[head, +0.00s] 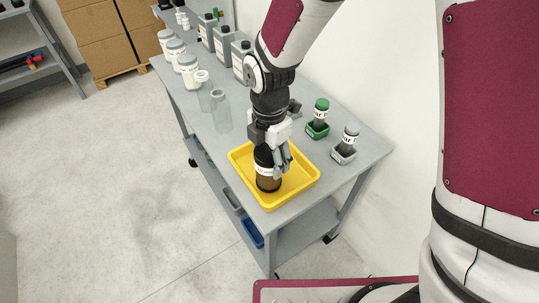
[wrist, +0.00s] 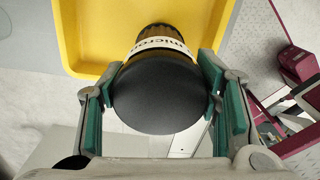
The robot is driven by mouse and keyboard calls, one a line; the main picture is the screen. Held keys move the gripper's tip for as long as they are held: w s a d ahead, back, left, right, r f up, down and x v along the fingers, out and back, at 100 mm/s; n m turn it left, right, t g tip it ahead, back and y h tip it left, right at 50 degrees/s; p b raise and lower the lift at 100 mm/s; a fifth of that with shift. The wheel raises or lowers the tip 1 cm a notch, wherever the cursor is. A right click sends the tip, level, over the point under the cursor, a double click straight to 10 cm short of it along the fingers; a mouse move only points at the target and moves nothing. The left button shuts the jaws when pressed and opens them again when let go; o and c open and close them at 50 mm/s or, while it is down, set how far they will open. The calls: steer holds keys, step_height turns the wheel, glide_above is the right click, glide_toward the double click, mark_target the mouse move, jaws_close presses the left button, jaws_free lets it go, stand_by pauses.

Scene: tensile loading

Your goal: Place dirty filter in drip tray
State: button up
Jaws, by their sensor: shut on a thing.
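My gripper (head: 276,163) is shut on the dirty filter (head: 267,184), a dark cylinder with a white label band and a brown lower part. In the head view the filter is upright and appears over the front part of the yellow drip tray (head: 298,195). I cannot tell whether its base touches the tray floor. In the wrist view the filter's black round end (wrist: 158,98) sits between the green finger pads, and its label is partly readable. The yellow tray (wrist: 85,35) shows behind it. The gripper hides part of the filter in the head view.
The tray stands on a grey wheeled table (head: 205,135). A green-capped filter (head: 321,107) and a grey-capped filter (head: 351,132) stand in small holders at right. Clear cylinders (head: 221,112), white jars (head: 188,70) and grey bottles (head: 222,42) stand farther back.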

steer(key=shift+f, duration=0.7)
steer(key=shift+f, duration=0.15)
steer(key=o, duration=1.4)
steer(key=shift+o, duration=0.2)
step_height(320, 180, up, 12)
steer(key=shift+r+b, duration=0.2)
steer(key=shift+b, duration=0.15)
